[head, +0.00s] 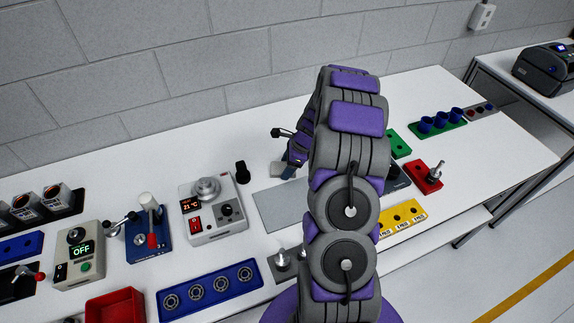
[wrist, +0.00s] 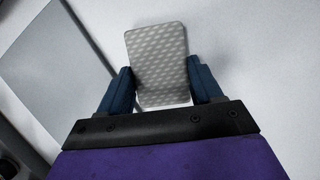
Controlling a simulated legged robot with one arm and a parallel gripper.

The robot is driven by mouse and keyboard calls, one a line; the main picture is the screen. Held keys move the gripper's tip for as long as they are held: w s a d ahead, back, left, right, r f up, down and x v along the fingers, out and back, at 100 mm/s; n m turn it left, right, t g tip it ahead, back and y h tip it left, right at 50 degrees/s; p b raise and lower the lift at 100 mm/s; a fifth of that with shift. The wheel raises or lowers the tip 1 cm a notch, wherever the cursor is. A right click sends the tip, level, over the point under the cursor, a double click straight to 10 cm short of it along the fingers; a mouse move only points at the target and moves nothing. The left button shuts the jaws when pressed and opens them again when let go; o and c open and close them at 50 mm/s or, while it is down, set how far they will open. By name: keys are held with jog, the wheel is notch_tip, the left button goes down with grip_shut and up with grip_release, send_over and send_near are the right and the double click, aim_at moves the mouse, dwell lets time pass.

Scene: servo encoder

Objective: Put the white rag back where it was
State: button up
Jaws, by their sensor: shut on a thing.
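The white rag (wrist: 158,62) shows in the wrist view as a pale, rounded rectangle with a fine light pattern. My gripper (wrist: 159,84) has its two blue fingers against the rag's left and right sides and is shut on it. In the head view my gripper (head: 291,168) is over the white table, just behind the grey mat. A small pale edge of the rag (head: 277,169) shows beside the fingers there.
The flat grey mat (head: 283,210) lies in front of my gripper; it also shows in the wrist view (wrist: 50,75). A black knob (head: 241,172) and a white heater box (head: 212,212) stand to the left. A red block (head: 424,178) stands to the right. The table behind is clear.

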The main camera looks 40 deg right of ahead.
jog(key=shift+s+f, duration=0.1)
jog(key=shift+f, duration=0.15)
